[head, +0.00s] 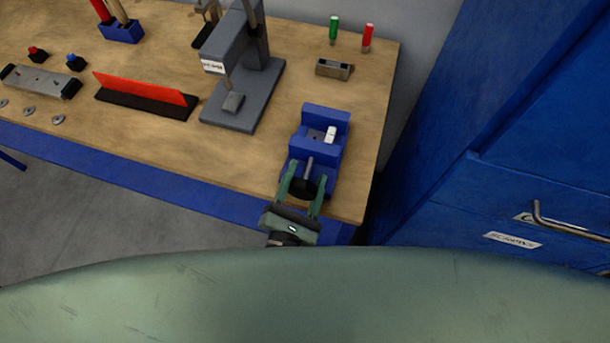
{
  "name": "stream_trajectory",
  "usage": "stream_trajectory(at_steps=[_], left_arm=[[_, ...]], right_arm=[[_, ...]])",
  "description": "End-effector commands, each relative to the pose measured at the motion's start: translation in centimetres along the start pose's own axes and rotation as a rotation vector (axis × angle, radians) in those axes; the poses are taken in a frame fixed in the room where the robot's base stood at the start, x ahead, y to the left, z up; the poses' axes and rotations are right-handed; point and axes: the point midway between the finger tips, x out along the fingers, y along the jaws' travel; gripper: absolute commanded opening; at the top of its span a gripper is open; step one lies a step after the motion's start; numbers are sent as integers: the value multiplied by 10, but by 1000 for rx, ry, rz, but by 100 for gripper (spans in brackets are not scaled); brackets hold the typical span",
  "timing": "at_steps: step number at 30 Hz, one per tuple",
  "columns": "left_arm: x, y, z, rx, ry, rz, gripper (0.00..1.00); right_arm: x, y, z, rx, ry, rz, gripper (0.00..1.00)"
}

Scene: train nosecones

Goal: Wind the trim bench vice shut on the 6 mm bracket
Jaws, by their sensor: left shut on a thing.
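The blue bench vice (326,117) stands near the right front corner of the wooden bench. A small white piece (331,134), perhaps the 6 mm bracket, sits at the vice's jaw gap; I cannot tell whether both jaws touch it. A grey rod (309,166) and a dark round hub (301,188) are at the vice's front. My left gripper (306,176) has its green fingers on either side of this hub and is shut on it. The fingers partly hide the hub and the vice's front. My right gripper is not in view.
A grey press (246,85) stands left of the vice. A red strip in a black base (145,103) is further left. A blue cabinet (500,150) stands right of the bench.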

Motion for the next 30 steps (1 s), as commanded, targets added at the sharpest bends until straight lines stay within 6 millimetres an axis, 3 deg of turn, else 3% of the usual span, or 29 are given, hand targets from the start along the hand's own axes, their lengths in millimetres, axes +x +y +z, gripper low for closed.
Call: stream_trajectory(at_steps=[14, 15, 16, 30], left_arm=[[0, 0, -1, 15, 1, -1, 13], [0, 0, -1, 15, 1, -1, 65], [0, 0, -1, 15, 1, -1, 73], [-1, -3, -2, 14, 4, -9, 76]], right_arm=[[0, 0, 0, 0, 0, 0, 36], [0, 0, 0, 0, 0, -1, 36], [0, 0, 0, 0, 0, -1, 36], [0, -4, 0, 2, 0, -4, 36]])
